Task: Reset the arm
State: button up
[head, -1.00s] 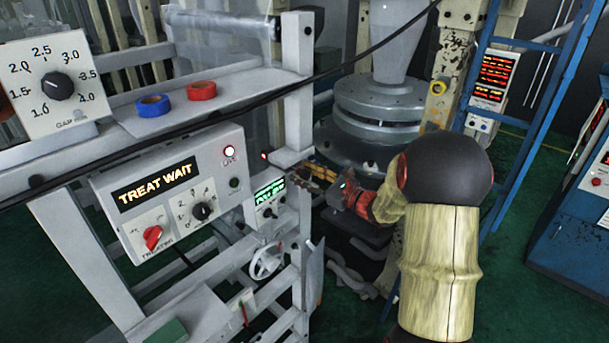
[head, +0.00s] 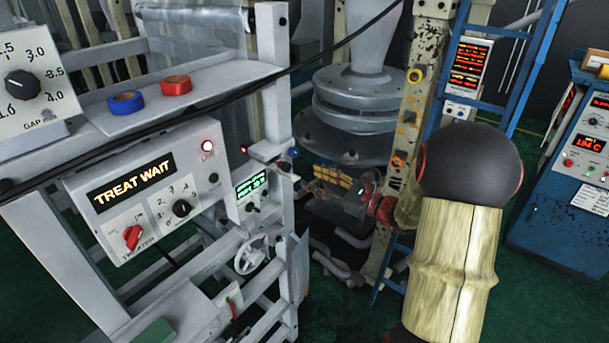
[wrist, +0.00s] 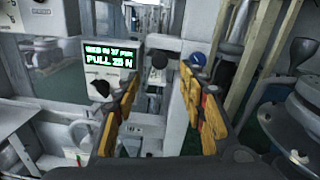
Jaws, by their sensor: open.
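My gripper (head: 331,179) is at the middle of the head view, just right of the white machine frame. Its yellow-padded fingers are spread apart and empty. The wrist view shows the two fingers with a clear gap between them (wrist: 167,108). Between and beyond them are a white post and a small green-lit display (wrist: 108,58) reading "PULL 25 N", to the left. My arm reaches in from the lower right of the head view and hides part of what stands behind it.
A handwheel (head: 250,254) sits low. A blue ladder (head: 520,70) and blue cabinet (head: 560,190) stand right.

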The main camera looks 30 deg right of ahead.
jog(key=shift+s+d, duration=0.1)
jog(key=shift+s, duration=0.2)
dwell(0.4)
jog(key=s+a+f+n+g+h+b, duration=0.4)
jog(key=s+a+f+n+g+b, duration=0.45)
jog(key=s+f+n, duration=0.45)
jog(key=s+a+f+n+g+h+b, duration=0.3)
jog(key=s+a+f+n+g+b, duration=0.2)
jog(key=s+a+f+n+b, duration=0.7)
jog(key=s+a+n+b, duration=0.1)
jog(key=b, duration=0.1)
jog(key=s+a+n+t+b, duration=0.1)
jog(key=n+b, duration=0.1)
jog(key=b, duration=0.1)
jog(key=s+a+n+t+b, duration=0.1)
jog(key=b, duration=0.1)
jog(key=shift+s+f+n+t, duration=0.25)
jog(key=shift+s+f+n, duration=0.05)
jog(key=shift+f, duration=0.05)
